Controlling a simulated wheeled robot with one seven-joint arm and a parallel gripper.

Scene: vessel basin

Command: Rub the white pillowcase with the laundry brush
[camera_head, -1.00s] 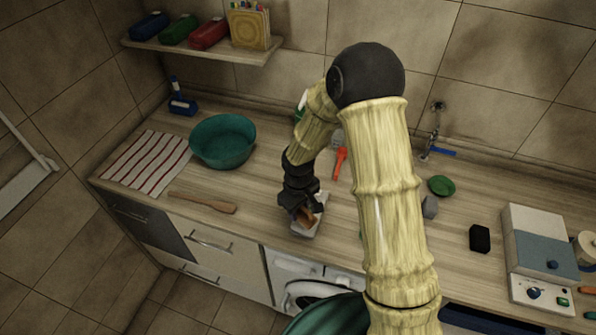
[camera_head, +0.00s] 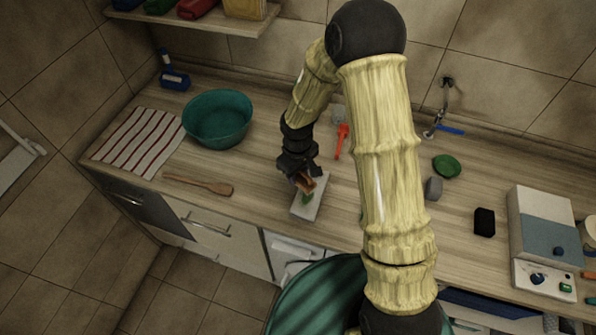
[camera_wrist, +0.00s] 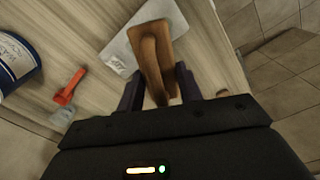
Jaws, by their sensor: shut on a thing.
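My gripper (camera_head: 298,168) is shut on the brown wooden laundry brush (camera_head: 305,182); in the wrist view the brush (camera_wrist: 153,65) sticks out forward between the two dark fingers (camera_wrist: 160,88). The white pillowcase (camera_head: 313,209) lies as a small flat, folded rectangle near the counter's front edge, below the brush. A green patch shows on it just under the brush; I cannot tell what it is. In the wrist view the pillowcase (camera_wrist: 120,52) is partly covered by the brush. I cannot tell whether the brush touches it.
A red-orange tool (camera_head: 342,141) lies behind. A green dish (camera_head: 447,166), black block (camera_head: 484,222) and blue-white appliance (camera_head: 545,240) are to the right. A tap (camera_head: 440,108) stands behind.

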